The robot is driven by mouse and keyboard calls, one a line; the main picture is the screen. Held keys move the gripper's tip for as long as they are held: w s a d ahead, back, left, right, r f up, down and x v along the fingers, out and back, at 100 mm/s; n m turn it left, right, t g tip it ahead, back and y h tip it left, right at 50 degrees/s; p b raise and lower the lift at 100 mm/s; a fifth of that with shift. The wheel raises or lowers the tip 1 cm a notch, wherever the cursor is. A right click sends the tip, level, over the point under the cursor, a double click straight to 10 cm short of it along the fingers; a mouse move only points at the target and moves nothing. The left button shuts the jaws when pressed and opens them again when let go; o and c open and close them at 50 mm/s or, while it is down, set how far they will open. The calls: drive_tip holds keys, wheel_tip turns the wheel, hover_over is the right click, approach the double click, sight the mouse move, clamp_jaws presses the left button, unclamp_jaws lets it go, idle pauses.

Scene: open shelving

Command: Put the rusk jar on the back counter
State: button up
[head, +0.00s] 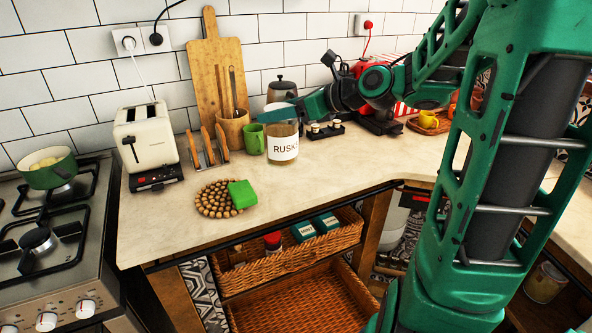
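The rusk jar (283,149) is a clear jar with a white label whose visible letters read "RUSK". It is upright at the back of the beige counter (330,185), right of a green mug. I cannot tell whether its base rests on the counter or is slightly above it. My gripper (281,114) reaches in from the right at the jar's top, with a teal finger over the rim. The arm and finger hide the jar's upper part, and I cannot tell how far the fingers are closed.
The green mug (254,139), utensil pot (232,130), toast rack (208,148) and toaster (146,140) stand left of the jar. A black tray (325,131) with small jars is to its right. A beaded trivet (220,203) with a green block lies in front. The front-middle counter is clear.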

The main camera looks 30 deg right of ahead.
drive_tip(key=w+d+f, duration=0.3)
drive_tip(key=d+f, duration=0.7)
drive_tip(key=f, duration=0.1)
drive_tip(key=shift+w+d, duration=0.3)
drive_tip(key=shift+d, duration=0.1)
drive_tip(key=o, duration=2)
drive_tip(key=shift+c, duration=0.2)
